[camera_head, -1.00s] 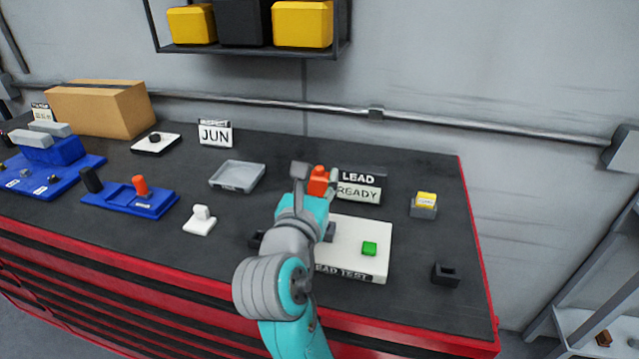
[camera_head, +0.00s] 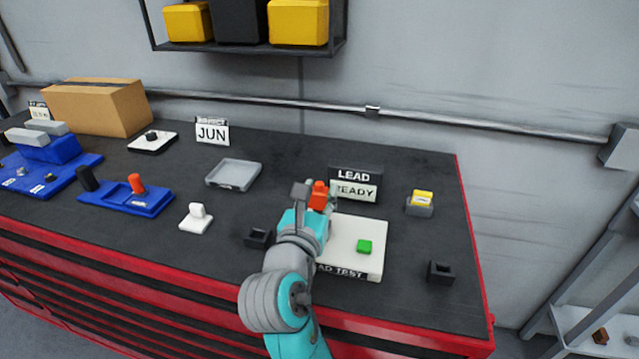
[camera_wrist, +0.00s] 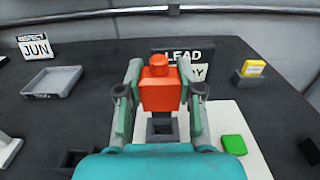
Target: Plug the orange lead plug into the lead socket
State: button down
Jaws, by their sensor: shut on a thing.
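The orange lead plug (camera_wrist: 160,88) is held between the two fingers of my gripper (camera_wrist: 160,95), which is shut on it. The plug also shows in the head view (camera_head: 318,197), upright above the back left part of the white lead test board (camera_head: 372,235). In the wrist view a dark square socket (camera_wrist: 161,128) on the board shows just below the plug, partly hidden by it. I cannot tell whether the plug touches the socket. In the head view my arm hides the socket.
A green button (camera_head: 365,247) is on the board's right part. A LEAD READY sign (camera_head: 354,184) stands behind it. Dark open holders (camera_head: 258,237) (camera_head: 440,271) stand left and right of the board. A yellow block in a grey holder (camera_head: 420,203) is at right. A grey tray (camera_head: 233,174) is at left.

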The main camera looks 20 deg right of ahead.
jog(key=shift+f, duration=0.9)
jog(key=shift+f, duration=1.5)
dwell(0.9)
jog(key=c, duration=0.7)
grip_release()
jog(key=v, duration=1.2)
